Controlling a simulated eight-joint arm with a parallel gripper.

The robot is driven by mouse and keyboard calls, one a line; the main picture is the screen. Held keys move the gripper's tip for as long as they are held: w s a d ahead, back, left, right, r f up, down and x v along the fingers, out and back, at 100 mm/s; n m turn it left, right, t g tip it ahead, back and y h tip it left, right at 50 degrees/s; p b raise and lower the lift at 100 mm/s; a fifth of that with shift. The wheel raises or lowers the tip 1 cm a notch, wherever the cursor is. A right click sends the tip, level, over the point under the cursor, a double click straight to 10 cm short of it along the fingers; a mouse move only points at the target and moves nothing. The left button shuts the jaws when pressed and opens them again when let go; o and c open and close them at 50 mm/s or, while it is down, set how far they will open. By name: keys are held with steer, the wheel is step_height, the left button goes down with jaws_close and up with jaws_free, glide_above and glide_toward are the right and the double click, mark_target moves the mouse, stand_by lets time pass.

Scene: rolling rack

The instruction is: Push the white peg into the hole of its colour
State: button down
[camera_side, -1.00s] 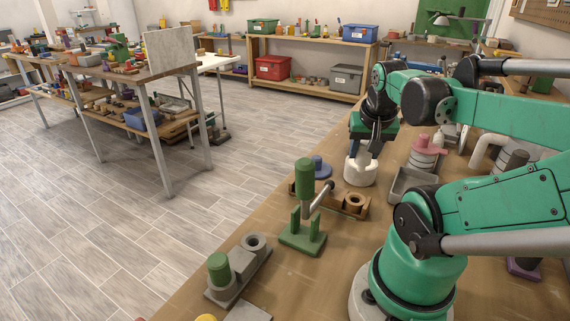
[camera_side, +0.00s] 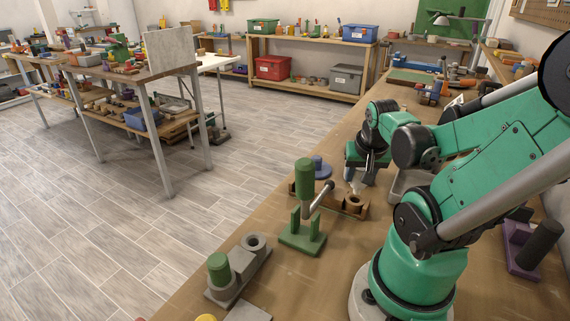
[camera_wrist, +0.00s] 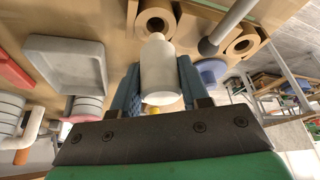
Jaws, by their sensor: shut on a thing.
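The white peg (camera_wrist: 160,72) is bottle-shaped, with a narrow tip. In the wrist view it stands between the blue fingers of my gripper (camera_wrist: 158,88), which is shut on it. Its tip overlaps the near edge of a hole in the brown block (camera_wrist: 155,16). I cannot tell whether the tip is in the hole or just above it. In the side view my gripper (camera_side: 362,175) hangs just above the right end of the brown block (camera_side: 345,208). Only a small white tip of the peg (camera_side: 356,187) shows there; the rest is hidden.
A green stand (camera_side: 302,238) with an upright green cylinder and grey rod is in front of the block. A grey block with a hole (camera_side: 238,280) is nearer the left edge. A blue round piece (camera_side: 321,170) lies behind. A grey tray (camera_wrist: 75,65) is beside the peg.

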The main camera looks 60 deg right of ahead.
mark_target(358, 186)
steer(key=shift+f, duration=0.15)
steer(key=shift+f, duration=1.5)
steer(key=shift+f, duration=0.15)
steer(key=shift+c, duration=1.7)
jaws_free()
steer(key=shift+r, duration=0.2)
steer(key=shift+v, duration=2.55)
